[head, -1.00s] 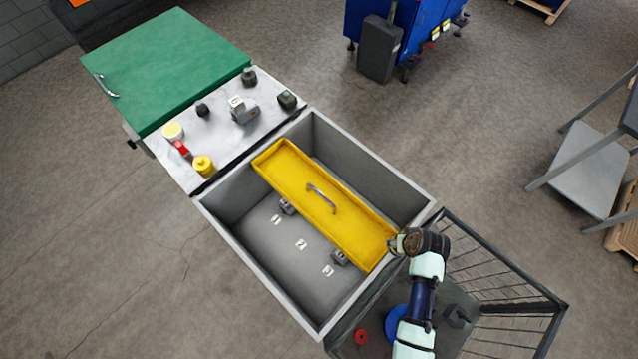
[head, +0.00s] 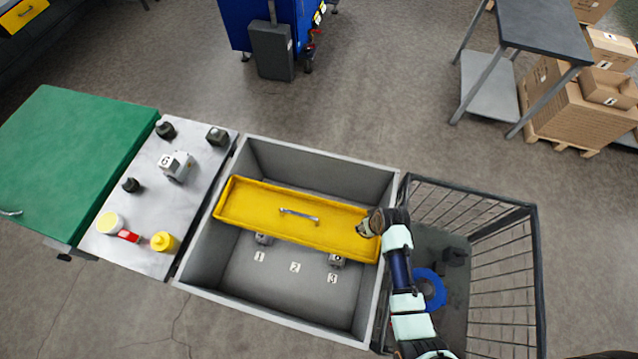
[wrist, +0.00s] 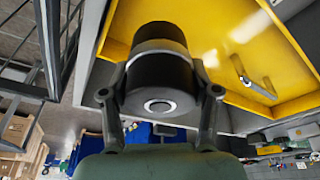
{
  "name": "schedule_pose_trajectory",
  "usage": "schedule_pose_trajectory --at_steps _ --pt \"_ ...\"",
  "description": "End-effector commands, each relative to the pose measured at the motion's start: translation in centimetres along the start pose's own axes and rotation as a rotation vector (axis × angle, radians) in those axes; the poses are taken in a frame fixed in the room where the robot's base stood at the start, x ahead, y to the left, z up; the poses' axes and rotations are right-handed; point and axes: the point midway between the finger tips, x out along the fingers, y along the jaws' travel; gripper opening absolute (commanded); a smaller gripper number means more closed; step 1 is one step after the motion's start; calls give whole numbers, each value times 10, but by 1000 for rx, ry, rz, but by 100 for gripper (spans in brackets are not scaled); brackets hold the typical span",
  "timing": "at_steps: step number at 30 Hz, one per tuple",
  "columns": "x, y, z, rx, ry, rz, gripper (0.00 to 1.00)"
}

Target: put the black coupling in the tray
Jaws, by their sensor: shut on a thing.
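The black coupling (wrist: 158,70), a dark cylinder with a lighter band and a round hole in its end face, is between the fingers of my gripper (wrist: 160,98) in the wrist view. The fingers are shut on its sides. In the head view my gripper (head: 366,226) is over the right end of the yellow tray (head: 250,205), with the coupling mostly hidden by the gripper. The tray is long, has a metal handle (head: 299,215) and sits across the grey bin (head: 260,290). Its yellow wall also shows behind the coupling in the wrist view (wrist: 225,45).
Two small grey parts (head: 264,239) (head: 336,260) stand on the bin floor near numbers 1 and 3. A wire basket (head: 500,270) with a blue ring (head: 432,288) is at the right. The left counter (head: 140,215) holds several fittings and containers.

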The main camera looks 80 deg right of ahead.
Motion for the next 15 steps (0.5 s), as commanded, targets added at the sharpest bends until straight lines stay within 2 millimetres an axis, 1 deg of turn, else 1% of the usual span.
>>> schedule_pose_trajectory --at_steps 1,6,9,12,15 --pt "9 -11 -4 -9 0 -2 15" --pt "40 -51 -24 -11 1 -2 15" --pt "54 -68 -32 -7 1 -2 15" --pt "61 -78 -36 -4 0 -1 15" --pt "62 -80 -38 -1 2 0 15"
